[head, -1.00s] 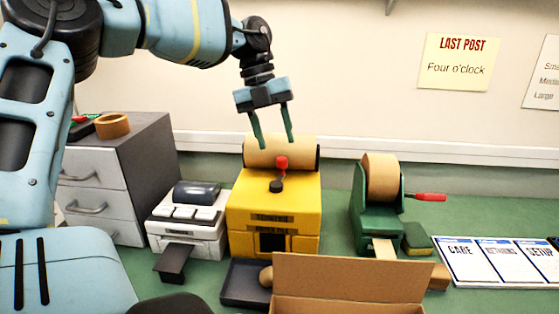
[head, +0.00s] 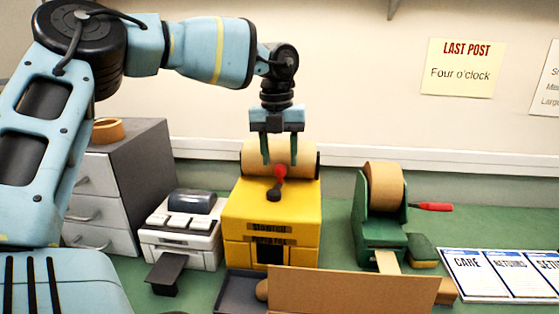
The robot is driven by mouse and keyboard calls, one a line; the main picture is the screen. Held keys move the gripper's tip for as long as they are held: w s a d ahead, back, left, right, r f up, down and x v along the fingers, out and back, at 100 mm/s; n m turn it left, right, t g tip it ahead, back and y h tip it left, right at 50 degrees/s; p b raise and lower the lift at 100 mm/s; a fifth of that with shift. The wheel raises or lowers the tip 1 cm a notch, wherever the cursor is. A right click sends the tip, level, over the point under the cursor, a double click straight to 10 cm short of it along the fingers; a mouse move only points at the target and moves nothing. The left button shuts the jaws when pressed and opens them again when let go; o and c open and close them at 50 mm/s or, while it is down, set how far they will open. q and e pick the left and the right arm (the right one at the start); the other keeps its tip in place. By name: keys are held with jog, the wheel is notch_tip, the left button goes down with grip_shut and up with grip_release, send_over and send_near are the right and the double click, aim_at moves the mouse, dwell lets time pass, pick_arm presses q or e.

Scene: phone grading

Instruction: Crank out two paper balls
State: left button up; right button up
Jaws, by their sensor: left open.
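The yellow machine (head: 232,215) stands on the green bench with a roll of brown paper (head: 254,157) on top. Its crank has a red knob (head: 280,171) on a dark arm at the front. A dark tray (head: 236,292) lies below its front slot, with a brown paper ball (head: 262,290) in it, partly hidden by a cardboard box. My left gripper (head: 280,160) is open, pointing down, its fingers just above or around the red knob; I cannot tell whether they touch it. My right gripper is not in view.
A white printer-like machine (head: 182,232) stands to the left and a green tape dispenser (head: 372,222) to the right. The open cardboard box (head: 350,292) is in front. Grey drawers (head: 140,165) and cards (head: 500,273) flank them.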

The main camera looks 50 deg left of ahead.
pick_arm(q)
jog(key=shift+f, duration=1)
